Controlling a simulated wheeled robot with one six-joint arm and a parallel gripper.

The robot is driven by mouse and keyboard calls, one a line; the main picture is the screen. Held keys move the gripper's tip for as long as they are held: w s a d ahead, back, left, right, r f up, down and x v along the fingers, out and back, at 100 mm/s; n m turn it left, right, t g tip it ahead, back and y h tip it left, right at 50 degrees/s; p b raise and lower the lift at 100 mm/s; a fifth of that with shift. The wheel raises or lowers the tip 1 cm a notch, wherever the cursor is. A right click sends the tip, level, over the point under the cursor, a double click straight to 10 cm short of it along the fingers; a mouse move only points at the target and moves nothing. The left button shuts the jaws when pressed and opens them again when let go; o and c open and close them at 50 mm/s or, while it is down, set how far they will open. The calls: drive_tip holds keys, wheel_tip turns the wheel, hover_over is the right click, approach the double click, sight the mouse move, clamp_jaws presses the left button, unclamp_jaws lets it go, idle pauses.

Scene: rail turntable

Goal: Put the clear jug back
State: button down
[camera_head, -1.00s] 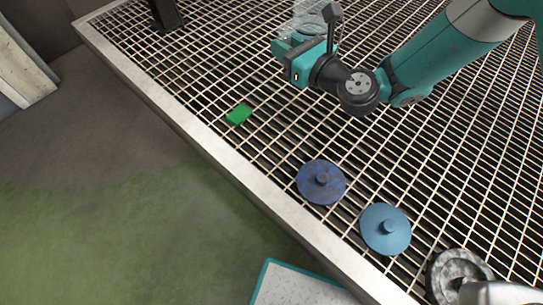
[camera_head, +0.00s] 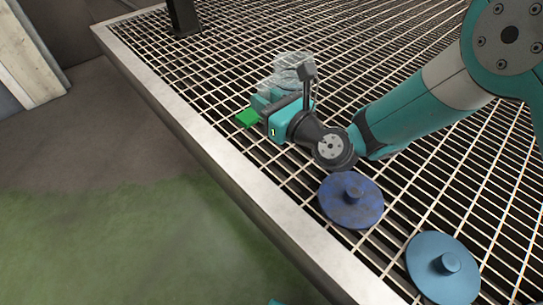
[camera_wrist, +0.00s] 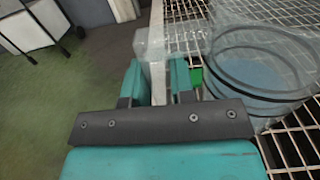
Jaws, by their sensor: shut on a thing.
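The clear jug (camera_head: 287,70) is see-through, with thin dark rings around it, and shows over the grating at upper middle in the head view. It fills the right side of the wrist view (camera_wrist: 262,62), with a pale blue round area seen through it. My gripper (camera_wrist: 155,80) is shut on a clear upright part of the jug, which looks like its handle. In the head view my gripper (camera_head: 264,100) is beside the jug, near the grating's left edge. I cannot tell whether the jug's base touches the grating.
A green block (camera_head: 248,117) lies on the grating (camera_head: 225,75) just left of my gripper. A dark blue knobbed disc (camera_head: 350,203) and a lighter blue one (camera_head: 442,268) lie nearer. A dark post (camera_head: 183,18) stands at the far left. A pale rim (camera_head: 180,125) borders the grating.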

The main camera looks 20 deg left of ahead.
wheel_tip(320, 180, down, 14)
drive_tip(key=b, duration=0.7)
drive_tip(key=shift+f, duration=0.25)
drive_tip(key=shift+f, duration=0.15)
drive_tip(key=c, duration=1)
unclamp_jaws()
drive_tip(key=shift+o, duration=0.2)
